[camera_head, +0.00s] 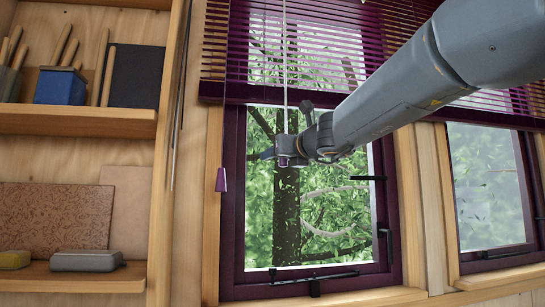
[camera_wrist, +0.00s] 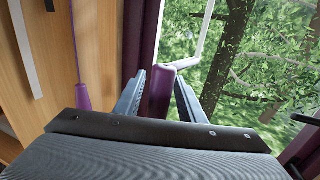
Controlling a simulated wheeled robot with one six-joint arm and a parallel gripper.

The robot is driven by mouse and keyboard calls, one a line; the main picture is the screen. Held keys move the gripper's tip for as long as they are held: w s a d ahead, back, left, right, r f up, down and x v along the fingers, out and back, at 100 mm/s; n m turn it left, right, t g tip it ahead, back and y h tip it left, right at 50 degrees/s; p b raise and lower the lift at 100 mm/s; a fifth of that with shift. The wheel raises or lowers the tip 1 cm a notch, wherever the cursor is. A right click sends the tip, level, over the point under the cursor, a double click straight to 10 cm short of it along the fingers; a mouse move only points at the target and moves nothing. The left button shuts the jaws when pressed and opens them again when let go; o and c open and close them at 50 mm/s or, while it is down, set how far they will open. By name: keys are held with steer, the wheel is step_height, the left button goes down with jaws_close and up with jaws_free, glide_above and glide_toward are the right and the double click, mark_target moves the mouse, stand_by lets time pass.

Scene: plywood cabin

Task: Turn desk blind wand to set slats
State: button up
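The desk blind wand (camera_head: 285,60) is a thin pale rod hanging in front of the left window. The pale rod leads up from the grip in the wrist view. The purple slatted blind (camera_head: 300,45) is raised to the upper part of the window. Thin bright gaps show between its slats.
A purple cord tassel (camera_head: 221,180) hangs just left of my gripper; it also shows in the wrist view (camera_wrist: 83,97). The dark window frame has black latches (camera_head: 368,178). Wooden shelves (camera_head: 75,120) with tools and a blue box (camera_head: 60,85) stand at the left.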

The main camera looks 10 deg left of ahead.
steer(key=b+v, duration=0.1)
steer(key=v, duration=0.6)
steer(key=shift+s+d, duration=0.2)
steer(key=shift+s, duration=0.2)
